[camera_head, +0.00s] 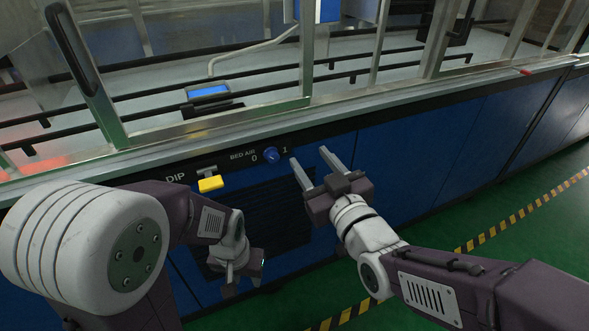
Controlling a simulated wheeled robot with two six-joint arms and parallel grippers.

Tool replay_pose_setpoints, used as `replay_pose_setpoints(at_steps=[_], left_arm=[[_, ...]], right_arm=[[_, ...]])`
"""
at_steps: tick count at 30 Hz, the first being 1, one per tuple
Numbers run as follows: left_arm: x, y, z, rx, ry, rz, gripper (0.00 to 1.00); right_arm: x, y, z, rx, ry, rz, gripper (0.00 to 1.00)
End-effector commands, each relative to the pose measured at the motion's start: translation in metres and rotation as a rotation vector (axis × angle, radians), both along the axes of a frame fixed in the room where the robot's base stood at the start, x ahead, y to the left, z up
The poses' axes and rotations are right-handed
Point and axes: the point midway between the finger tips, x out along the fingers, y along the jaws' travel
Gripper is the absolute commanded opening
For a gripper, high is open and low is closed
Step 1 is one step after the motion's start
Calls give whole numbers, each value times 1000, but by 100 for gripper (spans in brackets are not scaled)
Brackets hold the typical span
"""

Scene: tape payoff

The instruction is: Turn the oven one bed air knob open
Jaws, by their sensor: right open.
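The bed air knob (271,155) is a small blue knob on the dark strip along the machine's front.
A yellow handle (210,183) labelled DIP sits left of the knob. A dark grille (268,215) is below. Metal-framed glass panels and a silver ledge (400,103) run above the strip. Green floor (520,250) with a yellow-black line is open at right.

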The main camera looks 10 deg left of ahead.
Motion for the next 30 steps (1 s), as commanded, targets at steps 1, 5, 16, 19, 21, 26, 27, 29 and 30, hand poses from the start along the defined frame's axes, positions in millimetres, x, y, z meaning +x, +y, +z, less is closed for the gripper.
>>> replay_pose_setpoints(at_steps=[1,5,16,19,21,26,27,29,30], left_arm=[[0,0,-20,0,0,0,36],[0,0,-41,0,0,0,36],[0,0,-55,0,0,0,36],[0,0,-54,0,0,0,36],[0,0,-54,0,0,0,36],[0,0,-67,0,0,0,36],[0,0,-69,0,0,0,36],[0,0,-70,0,0,0,36],[0,0,-71,0,0,0,36]], right_arm=[[-4,6,-18,2,-3,17,49],[-14,17,-36,6,-9,52,49],[-23,32,-50,8,-11,92,49],[-14,38,-50,7,-10,92,49],[-3,47,-51,6,-9,92,49],[24,67,-54,7,-10,91,49],[30,71,-53,9,-11,91,49],[37,77,-52,8,-10,91,49],[41,80,-52,8,-10,91,49]])
